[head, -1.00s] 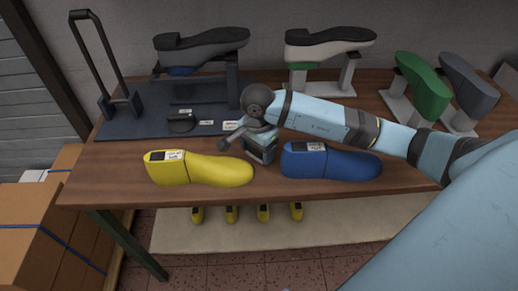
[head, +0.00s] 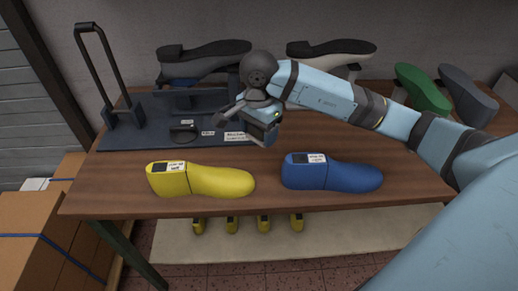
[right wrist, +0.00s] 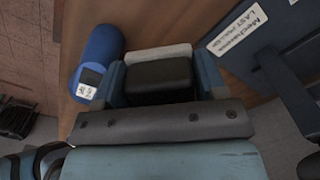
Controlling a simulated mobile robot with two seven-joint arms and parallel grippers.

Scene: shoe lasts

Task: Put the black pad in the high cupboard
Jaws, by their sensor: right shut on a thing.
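My right gripper (head: 268,135) is above the table, behind the gap between the yellow and blue lasts. In the right wrist view, its blue fingers (right wrist: 161,77) are shut on a black pad (right wrist: 158,82), a dark block with rounded edges. The pad is mostly hidden by the gripper in the head view. A pale piece shows just beyond the pad in the right wrist view; I cannot tell what it is. The high cupboard is not in view. My left gripper is not in view.
A yellow last (head: 205,181) and a blue last (head: 335,172) lie along the wooden table's (head: 120,175) front. A dark blue board (head: 140,137) carries a black handle frame (head: 96,75) at left. Shoe forms on stands fill the back, with a green one (head: 422,88) at right.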

